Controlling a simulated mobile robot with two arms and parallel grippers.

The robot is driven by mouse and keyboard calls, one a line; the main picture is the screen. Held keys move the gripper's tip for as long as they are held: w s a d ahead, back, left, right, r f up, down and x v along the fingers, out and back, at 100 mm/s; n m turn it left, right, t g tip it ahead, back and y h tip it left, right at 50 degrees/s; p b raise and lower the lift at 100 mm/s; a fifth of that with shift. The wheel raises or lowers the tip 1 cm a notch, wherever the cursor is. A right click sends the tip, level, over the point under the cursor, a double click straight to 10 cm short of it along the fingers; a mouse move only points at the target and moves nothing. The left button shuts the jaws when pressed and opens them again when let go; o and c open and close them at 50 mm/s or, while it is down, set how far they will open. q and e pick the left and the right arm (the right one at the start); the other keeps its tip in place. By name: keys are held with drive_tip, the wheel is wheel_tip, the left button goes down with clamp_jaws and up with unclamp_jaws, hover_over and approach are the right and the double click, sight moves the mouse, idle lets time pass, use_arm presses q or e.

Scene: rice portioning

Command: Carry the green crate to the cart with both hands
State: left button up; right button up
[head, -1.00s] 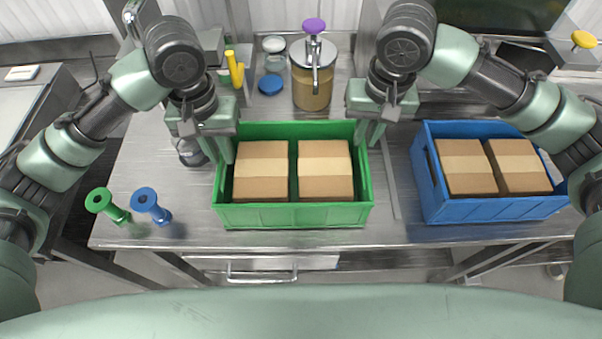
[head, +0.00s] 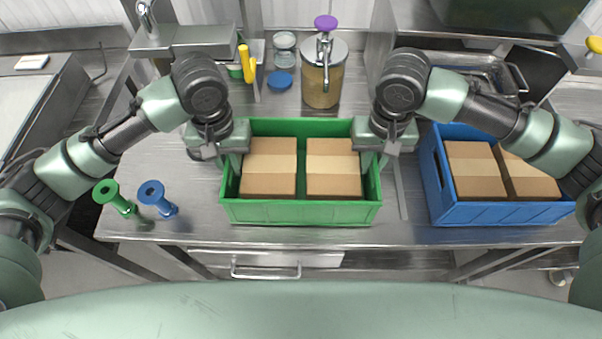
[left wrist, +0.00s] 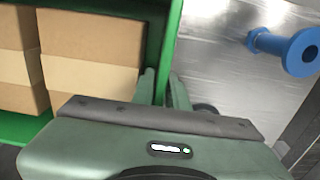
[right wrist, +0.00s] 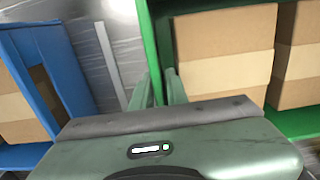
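The green crate (head: 300,212) sits on the steel table, holding two cardboard boxes side by side. My left gripper (head: 233,163) is at its left wall, and my right gripper (head: 375,162) is at its right wall. In the left wrist view, the fingers (left wrist: 162,88) stand close on both sides of the crate's wall (left wrist: 167,35). In the right wrist view, the fingers (right wrist: 160,88) likewise close around the opposite wall (right wrist: 155,35). I cannot clearly make out a cart.
A blue crate (head: 500,213) with two boxes stands close on the right. A pump jar (head: 322,85) and a blue lid (head: 280,80) are behind the green crate.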

use_arm(q)
drive_tip(key=shift+f, duration=0.65)
use_arm(e)
drive_tip(key=shift+d+f, duration=0.1)
drive_tip(key=shift+f, duration=0.6)
use_arm(q)
clamp_jaws()
use_arm(e)
clamp_jaws()
use_arm(q)
drive_tip(key=shift+r, duration=0.15)
use_arm(e)
drive_tip(key=shift+w+r, duration=0.1)
drive_tip(key=shift+r, duration=0.1)
